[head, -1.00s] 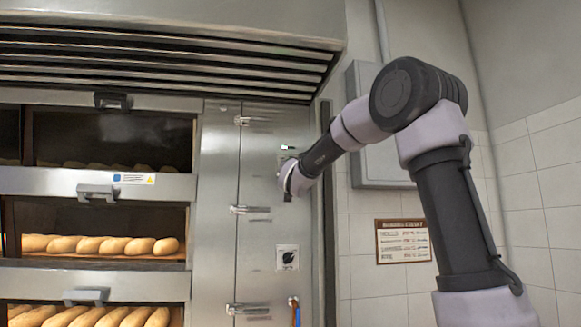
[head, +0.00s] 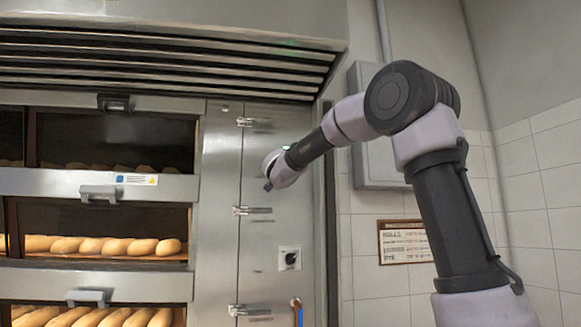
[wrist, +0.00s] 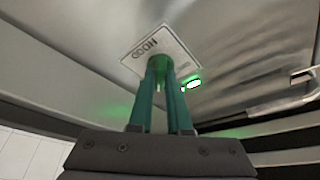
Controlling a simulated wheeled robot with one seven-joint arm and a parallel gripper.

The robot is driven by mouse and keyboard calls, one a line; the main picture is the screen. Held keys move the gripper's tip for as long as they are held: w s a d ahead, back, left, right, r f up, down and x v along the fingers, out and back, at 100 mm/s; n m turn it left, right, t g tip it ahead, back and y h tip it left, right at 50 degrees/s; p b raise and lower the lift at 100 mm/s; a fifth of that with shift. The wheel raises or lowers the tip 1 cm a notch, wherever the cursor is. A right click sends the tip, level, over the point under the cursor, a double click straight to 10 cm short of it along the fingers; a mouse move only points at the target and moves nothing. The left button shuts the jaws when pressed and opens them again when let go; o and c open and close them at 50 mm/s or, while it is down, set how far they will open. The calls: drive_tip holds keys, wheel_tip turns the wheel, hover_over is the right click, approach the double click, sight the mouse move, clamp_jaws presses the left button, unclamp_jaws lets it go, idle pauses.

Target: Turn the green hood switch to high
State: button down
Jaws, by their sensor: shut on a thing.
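The green hood switch (wrist: 159,62) sits on a pale plate marked HOOD (wrist: 140,50) in the wrist view. My gripper (wrist: 160,72) is shut on the switch, with its teal fingers on either side of it. The fingers hide part of the switch, and I cannot read its setting. A small green light (wrist: 192,84) glows beside the plate. In the head view my gripper (head: 268,184) is at the upper part of the steel panel, and it hides the switch there.
A second dark dial (head: 290,258) on a white plate is lower on the panel. Steel door latches (head: 252,211) run down the panel's left side. The slatted hood (head: 170,60) hangs above. Deck ovens with loaves (head: 115,246) stand at left. A grey wall box (head: 370,150) is behind my arm.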

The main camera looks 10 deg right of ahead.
idle(0.3)
drive_tip(key=c, duration=0.9)
unclamp_jaws()
drive_tip(key=shift+o, duration=0.2)
drive_tip(key=v, duration=1)
drive_tip(key=shift+s, duration=0.4)
drive_tip(key=shift+f, duration=0.1)
drive_tip(key=s+d+f+n+g+y, duration=0.2)
drive_tip(key=s+d+f+n+g, duration=0.1)
drive_tip(key=s+f, duration=0.7)
drive_tip(key=s+d+f+n+g+y, duration=0.3)
drive_tip(key=s+f+g, duration=0.2)
drive_tip(key=s+f, duration=0.4)
drive_tip(key=s+d+f+n+g+y, duration=0.2)
drive_tip(key=s+f+g, duration=0.3)
drive_tip(key=s+f, duration=0.5)
drive_tip(key=shift+s+d+f+n+y, duration=0.3)
drive_tip(key=shift+s+d+n+y, duration=0.15)
drive_tip(key=shift+d+y, duration=0.2)
